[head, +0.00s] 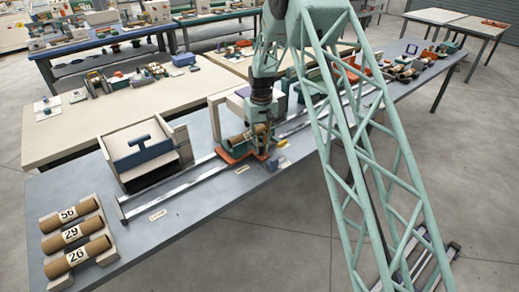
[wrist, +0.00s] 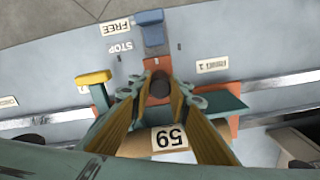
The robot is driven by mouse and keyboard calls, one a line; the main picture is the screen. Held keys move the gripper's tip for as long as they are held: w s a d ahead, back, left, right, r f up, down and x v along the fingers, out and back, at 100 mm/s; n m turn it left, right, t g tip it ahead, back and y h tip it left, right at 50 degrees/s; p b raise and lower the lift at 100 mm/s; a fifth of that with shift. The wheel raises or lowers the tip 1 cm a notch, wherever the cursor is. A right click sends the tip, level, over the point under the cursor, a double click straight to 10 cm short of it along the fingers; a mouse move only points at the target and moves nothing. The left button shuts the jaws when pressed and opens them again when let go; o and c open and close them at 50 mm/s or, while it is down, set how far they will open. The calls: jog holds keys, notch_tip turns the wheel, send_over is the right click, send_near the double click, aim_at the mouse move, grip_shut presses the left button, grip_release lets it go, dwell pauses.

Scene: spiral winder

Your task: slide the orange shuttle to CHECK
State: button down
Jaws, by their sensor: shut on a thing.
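The orange shuttle (head: 238,155) sits on the long metal rails of the grey-blue bench, past the LOAD label (head: 158,215) toward the middle. It carries a brown tube with a white number label (wrist: 170,138). My gripper (head: 263,140) reaches down to the shuttle's front side. In the wrist view, my gripper (wrist: 160,90) has its tan fingers closed around a dark round knob (wrist: 160,86) above an orange part of the shuttle (wrist: 158,64). The lower part of the knob is hidden by the fingers. I cannot make out a CHECK label in either view.
A blue lever (wrist: 152,30) stands beside FREE and STOP markings, and a yellow-topped handle (wrist: 94,78) is nearby. A box with a blue handle (head: 143,150) stands behind the rails. A rack with tubes (head: 75,233) is at the near left. More devices fill the bench's far right.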

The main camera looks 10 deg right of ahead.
jog(key=shift+w+d, duration=0.1)
jog(key=shift+d, duration=0.1)
jog(key=c, duration=2.4)
grip_release()
jog(key=shift+a, duration=0.15)
